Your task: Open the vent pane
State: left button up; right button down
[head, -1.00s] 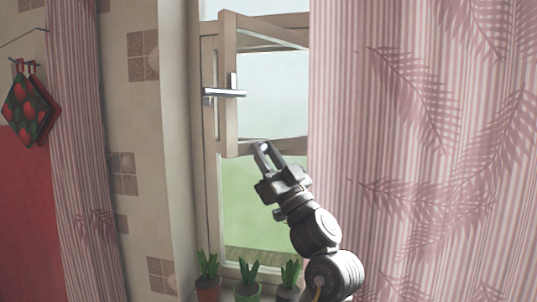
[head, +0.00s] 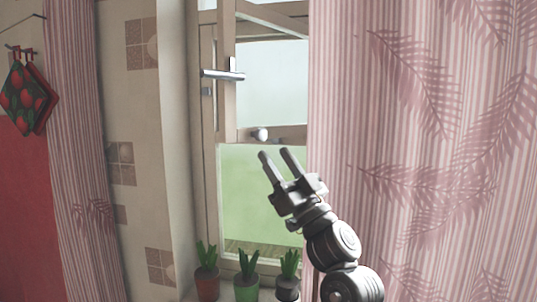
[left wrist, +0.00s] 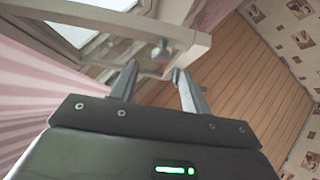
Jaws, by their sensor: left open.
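The vent pane (head: 227,100) is the upper framed pane of the window. It stands ajar, its near edge swung out from the frame. A metal lever handle (head: 222,75) lies roughly level across that edge. A small round knob (head: 260,134) sits on the bottom rail. The knob also shows in the left wrist view (left wrist: 160,50), just beyond the fingertips. My left gripper (head: 277,154) is open and empty, just below and right of the knob, seemingly apart from it. My right gripper is not in view.
A pink striped curtain (head: 430,150) hangs close on the right and covers the window's right side. Another curtain (head: 75,150) and pot holders (head: 25,95) hang on the left.

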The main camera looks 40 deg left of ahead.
pick_arm(q)
jog(key=b+v, duration=0.1)
jog(key=v, duration=0.4)
dwell(0.5)
